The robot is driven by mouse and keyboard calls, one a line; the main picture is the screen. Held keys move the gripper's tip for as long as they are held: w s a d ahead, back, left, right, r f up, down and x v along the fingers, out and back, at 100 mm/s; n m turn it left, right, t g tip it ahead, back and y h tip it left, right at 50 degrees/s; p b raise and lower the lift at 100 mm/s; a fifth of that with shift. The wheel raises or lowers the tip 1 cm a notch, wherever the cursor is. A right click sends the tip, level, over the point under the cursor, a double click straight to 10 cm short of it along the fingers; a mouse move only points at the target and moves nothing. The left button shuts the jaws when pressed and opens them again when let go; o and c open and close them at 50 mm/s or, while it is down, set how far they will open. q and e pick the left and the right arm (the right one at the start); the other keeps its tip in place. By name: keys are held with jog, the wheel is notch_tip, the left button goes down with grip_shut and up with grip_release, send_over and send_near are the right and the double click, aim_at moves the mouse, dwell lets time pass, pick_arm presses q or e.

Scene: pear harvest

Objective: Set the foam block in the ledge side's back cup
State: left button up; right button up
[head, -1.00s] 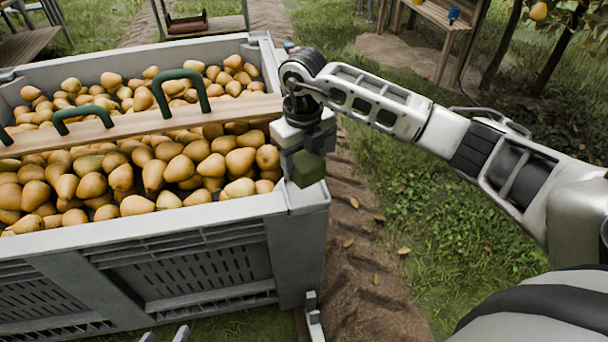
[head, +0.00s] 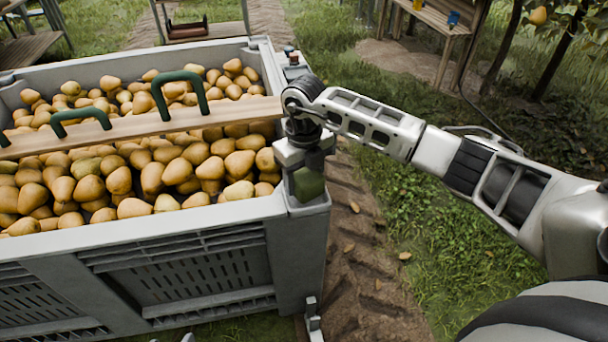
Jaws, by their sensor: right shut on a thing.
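My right gripper (head: 305,163) is shut on the green foam block (head: 308,185), with its fingers pointing down. It holds the block at the near right corner of the grey bin (head: 170,228). The block looks upright and lies low against the corner top. I cannot tell whether it rests inside a cup, because the gripper and block hide that spot. Only a small grey tip of what seems to be my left gripper (head: 188,338) shows at the bottom edge.
The bin is full of pears (head: 150,175). A wooden board (head: 130,128) with green handles lies across it. Small dark and reddish items (head: 292,58) sit at the bin's far right corner. A wooden bench (head: 435,20) stands behind. Grass and a dirt track lie right.

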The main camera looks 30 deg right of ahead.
jog(key=o, duration=0.8)
jog(key=shift+o, duration=0.9)
